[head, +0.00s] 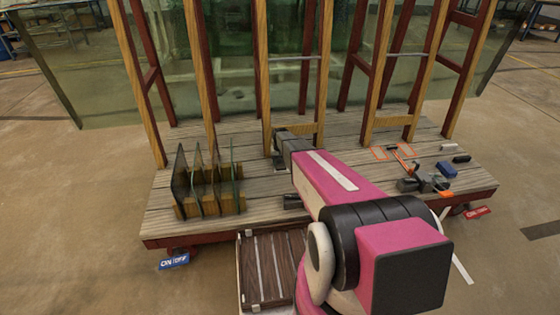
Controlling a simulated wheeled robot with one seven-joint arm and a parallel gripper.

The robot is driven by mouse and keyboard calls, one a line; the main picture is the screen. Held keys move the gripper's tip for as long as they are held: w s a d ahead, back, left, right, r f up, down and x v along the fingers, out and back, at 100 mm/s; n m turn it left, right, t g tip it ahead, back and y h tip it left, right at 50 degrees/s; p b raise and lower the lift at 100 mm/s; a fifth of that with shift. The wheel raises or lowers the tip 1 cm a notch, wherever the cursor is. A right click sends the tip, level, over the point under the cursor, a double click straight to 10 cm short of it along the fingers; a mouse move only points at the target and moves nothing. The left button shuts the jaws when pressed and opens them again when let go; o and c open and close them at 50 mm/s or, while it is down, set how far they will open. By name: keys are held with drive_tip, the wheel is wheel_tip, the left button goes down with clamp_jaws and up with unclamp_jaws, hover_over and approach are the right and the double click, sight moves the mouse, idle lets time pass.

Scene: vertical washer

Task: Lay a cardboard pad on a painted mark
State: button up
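Two orange-red painted outlines lie on the grey plank deck at the right: a left outline (379,153) and a right outline (406,151). Both look mostly bare, though an orange-handled tool lies close to the right one. I cannot make out a cardboard pad. My pink and black arm reaches over the deck, and my gripper (279,161) is at its far end, left of both outlines near a wooden upright. The gripper is small and dark, and I cannot tell whether its fingers are open or hold anything.
A wooden rack (210,204) with upright glass panes stands on the deck at left. A grey tool (411,184), a blue block (447,169) and a black item (462,158) lie at right. Wooden uprights with large glass sheets rise behind. A brown slatted tray (265,270) is in front.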

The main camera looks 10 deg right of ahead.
drive_tip(key=o, duration=1)
wheel_tip(320, 180, up, 11)
drive_tip(key=s+r, duration=0.4)
drive_tip(key=s, duration=0.7)
drive_tip(key=s+r, duration=0.3)
drive_tip(key=s, duration=0.8)
drive_tip(key=s+r, duration=0.4)
drive_tip(key=s, duration=0.7)
drive_tip(key=shift+r, duration=0.3)
